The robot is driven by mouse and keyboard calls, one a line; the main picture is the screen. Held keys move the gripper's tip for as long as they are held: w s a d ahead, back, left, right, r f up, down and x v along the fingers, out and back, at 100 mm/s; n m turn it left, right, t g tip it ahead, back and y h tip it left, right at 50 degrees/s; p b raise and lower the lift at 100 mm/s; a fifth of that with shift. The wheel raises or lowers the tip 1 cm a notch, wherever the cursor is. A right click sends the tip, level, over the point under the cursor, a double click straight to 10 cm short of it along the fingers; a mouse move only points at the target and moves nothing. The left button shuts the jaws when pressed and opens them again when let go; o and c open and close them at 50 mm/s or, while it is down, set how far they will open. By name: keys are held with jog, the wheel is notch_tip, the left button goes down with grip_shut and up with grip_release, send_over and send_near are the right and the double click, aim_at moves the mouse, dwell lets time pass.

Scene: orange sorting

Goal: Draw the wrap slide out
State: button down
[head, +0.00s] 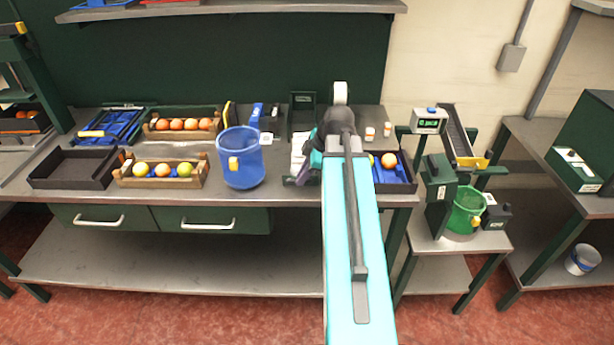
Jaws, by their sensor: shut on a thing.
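My cyan arm reaches over the bench, and its dark wrist bends down to the left. My gripper (305,174) is at the bench's front edge, low at the front of a dark green dispenser (303,101). White sheets (297,145) show between the dispenser's upright back and the gripper. The gripper is shut on what appears to be the front of the wrap slide. The slide itself is mostly hidden by the wrist and arm, and how far out it stands cannot be told.
A blue bucket (241,178) stands close left of the gripper. A dark tray (408,176) with blue lining and an orange lies right of the arm. Crates of fruit (160,183) and an empty black tray (70,182) are further left. A scale (430,121) stands right.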

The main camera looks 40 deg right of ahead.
jog(key=shift+s+a, duration=0.1)
jog(key=shift+a, duration=0.15)
jog(key=c, duration=1.8)
grip_release()
jog(key=shift+s, duration=0.1)
jog(key=shift+d, duration=0.1)
jog(key=shift+r, duration=0.15)
jog(key=shift+b+v, duration=1.5)
jog(key=shift+v, duration=5.25)
